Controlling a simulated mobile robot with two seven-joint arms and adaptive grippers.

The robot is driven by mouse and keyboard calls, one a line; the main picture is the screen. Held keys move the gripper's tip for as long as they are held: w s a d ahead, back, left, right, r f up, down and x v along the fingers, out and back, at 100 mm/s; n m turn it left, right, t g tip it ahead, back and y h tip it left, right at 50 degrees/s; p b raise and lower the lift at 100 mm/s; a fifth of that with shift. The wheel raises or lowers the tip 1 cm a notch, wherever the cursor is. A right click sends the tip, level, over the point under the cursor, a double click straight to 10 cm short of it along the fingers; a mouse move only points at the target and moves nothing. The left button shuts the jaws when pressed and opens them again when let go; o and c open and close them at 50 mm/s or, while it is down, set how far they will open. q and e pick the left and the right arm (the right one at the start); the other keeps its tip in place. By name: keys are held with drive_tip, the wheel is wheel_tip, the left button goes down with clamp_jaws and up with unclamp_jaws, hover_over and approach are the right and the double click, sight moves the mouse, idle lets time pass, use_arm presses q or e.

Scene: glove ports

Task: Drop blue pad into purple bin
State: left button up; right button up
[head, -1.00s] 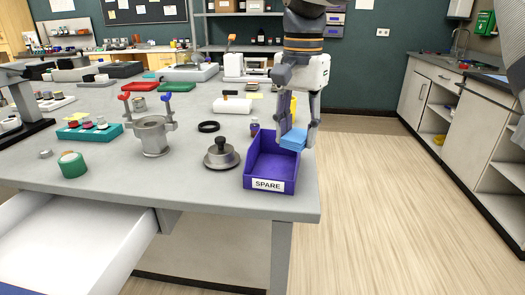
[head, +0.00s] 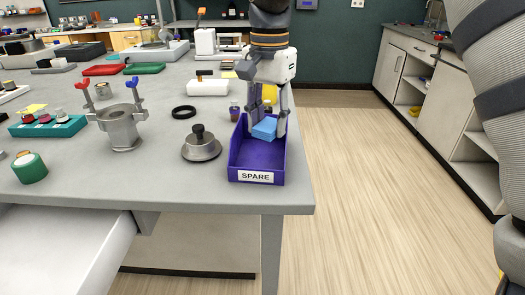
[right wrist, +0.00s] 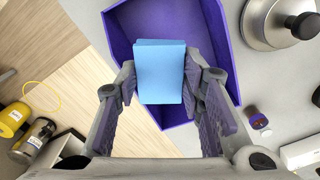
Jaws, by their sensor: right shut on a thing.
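The purple bin (head: 258,158) with a "SPARE" label stands at the right front corner of the grey table. My right gripper (head: 267,124) is shut on the blue pad (head: 264,130), one finger on each side. The pad appears over the bin's opening, toward its back right part. In the right wrist view the pad (right wrist: 160,62) sits between the fingers, with the purple bin (right wrist: 138,18) behind it. The exact height of the pad above the bin floor cannot be told. My left gripper is not in view.
A round metal weight (head: 201,146) with a black knob stands left of the bin. A small dark bottle (head: 234,111) stands just behind it. Open floor is right of the table.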

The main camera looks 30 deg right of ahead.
drive_tip(key=o, duration=1.3)
wheel_tip(320, 180, up, 12)
